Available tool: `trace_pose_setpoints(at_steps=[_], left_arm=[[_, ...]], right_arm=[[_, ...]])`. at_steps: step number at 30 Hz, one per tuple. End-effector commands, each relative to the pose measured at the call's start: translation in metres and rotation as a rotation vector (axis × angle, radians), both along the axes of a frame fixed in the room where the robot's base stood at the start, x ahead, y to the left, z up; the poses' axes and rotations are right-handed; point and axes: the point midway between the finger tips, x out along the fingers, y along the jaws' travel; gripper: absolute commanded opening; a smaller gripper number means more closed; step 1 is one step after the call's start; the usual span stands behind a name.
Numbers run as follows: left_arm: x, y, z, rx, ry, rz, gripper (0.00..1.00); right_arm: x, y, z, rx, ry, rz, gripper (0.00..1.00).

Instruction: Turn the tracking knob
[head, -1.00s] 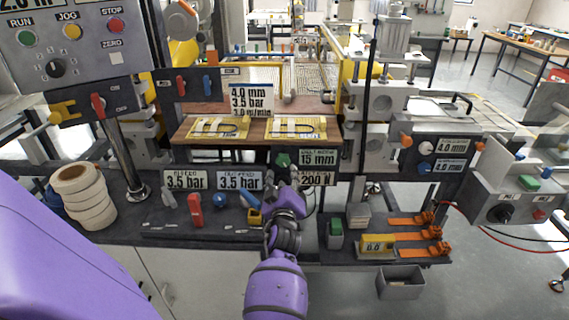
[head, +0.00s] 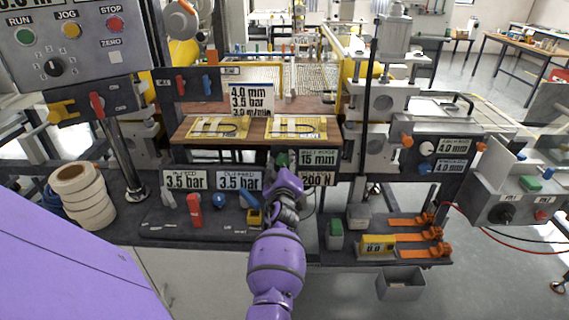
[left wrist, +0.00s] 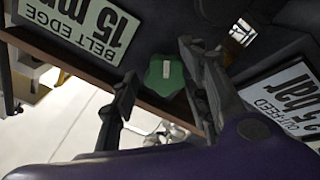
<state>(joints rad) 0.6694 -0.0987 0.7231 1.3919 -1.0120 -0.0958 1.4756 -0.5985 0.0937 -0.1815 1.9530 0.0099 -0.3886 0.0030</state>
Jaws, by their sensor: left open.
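A green lobed knob (head: 281,159) with a pale mark is on the dark panel, just left of the 15 mm belt edge sign (head: 318,157). In the head view it is partly covered by my left gripper (head: 284,175), which is directly in front of it. In the left wrist view the green knob (left wrist: 166,74) shows whole between the two spread fingers of my left gripper (left wrist: 160,62). The fingers are open, and I cannot tell whether either touches the knob. My right gripper is not in view.
A 200 N sign (head: 318,179) sits right of the gripper. Two 3.5 bar signs (head: 185,180), a red lever (head: 194,208), a blue knob (head: 219,201) and a yellow block (head: 255,217) are to its left. A wooden board (head: 252,131) with yellow pieces lies above.

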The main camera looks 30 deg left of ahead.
Motion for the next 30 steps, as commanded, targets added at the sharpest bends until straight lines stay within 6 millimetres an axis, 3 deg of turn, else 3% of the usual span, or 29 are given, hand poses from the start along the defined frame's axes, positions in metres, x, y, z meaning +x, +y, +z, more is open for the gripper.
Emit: trace_pose_setpoints(at_steps=[2, 10, 30], left_arm=[[-0.0002, -0.0001, 0.0001, 0.000, 0.000, 0.000, 0.39], [0.0001, -0.0006, 0.0010, 0.001, -0.002, -0.001, 0.03], [0.0013, -0.0016, 0.0046, 0.021, 0.003, -0.004, 0.02]], right_arm=[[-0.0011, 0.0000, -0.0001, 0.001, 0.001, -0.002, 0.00], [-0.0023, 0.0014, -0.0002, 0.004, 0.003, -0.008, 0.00], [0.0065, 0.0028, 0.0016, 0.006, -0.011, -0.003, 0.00]])
